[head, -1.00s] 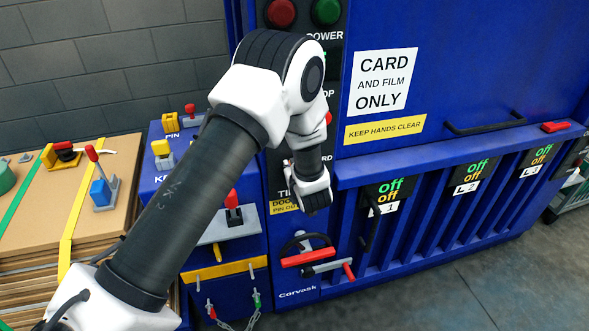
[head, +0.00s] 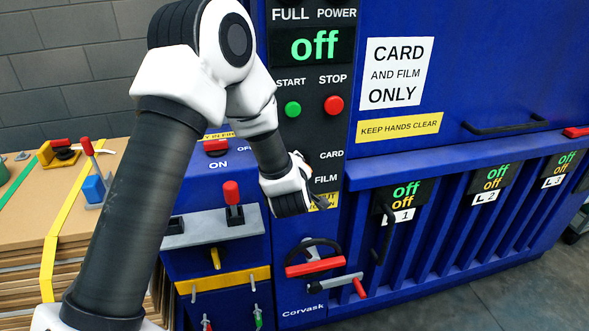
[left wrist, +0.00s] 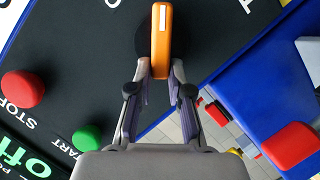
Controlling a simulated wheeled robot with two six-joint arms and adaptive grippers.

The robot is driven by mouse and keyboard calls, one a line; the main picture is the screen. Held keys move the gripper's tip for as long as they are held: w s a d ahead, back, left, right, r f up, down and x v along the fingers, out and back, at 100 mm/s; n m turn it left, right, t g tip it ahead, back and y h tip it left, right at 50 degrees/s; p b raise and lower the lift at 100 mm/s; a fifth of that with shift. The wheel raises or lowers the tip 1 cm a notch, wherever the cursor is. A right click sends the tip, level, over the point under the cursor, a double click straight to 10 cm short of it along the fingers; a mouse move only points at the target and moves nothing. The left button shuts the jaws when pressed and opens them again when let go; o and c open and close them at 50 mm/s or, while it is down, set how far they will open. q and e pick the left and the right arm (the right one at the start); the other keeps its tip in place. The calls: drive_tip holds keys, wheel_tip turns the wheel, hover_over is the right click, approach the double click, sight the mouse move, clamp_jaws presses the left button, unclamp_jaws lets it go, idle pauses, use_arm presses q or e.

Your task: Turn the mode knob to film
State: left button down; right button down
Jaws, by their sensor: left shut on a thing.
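The mode knob (left wrist: 161,45) is an orange bar with a white line on its face, on the black control panel in the left wrist view. My left gripper (left wrist: 161,74) is shut on its near end, one finger on each side. In the head view my left gripper (head: 318,202) is at the panel just below the FILM label (head: 326,180); the CARD label (head: 331,155) is above that. The knob is hidden behind the gripper in the head view, and I cannot tell which label its line points to. My right gripper is not in view.
A green START button (head: 292,109) and red STOP button (head: 333,105) sit above, under a display (head: 316,45) reading off. A red-handled lever (head: 316,268) is below. A red-knobbed lever (head: 232,195) stands at the left. Cardboard bales (head: 30,240) are further left.

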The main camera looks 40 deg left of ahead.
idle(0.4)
use_arm(q)
drive_tip(key=c, duration=1.1)
unclamp_jaws()
drive_tip(key=v, duration=1.2)
drive_tip(key=shift+f, duration=0.15)
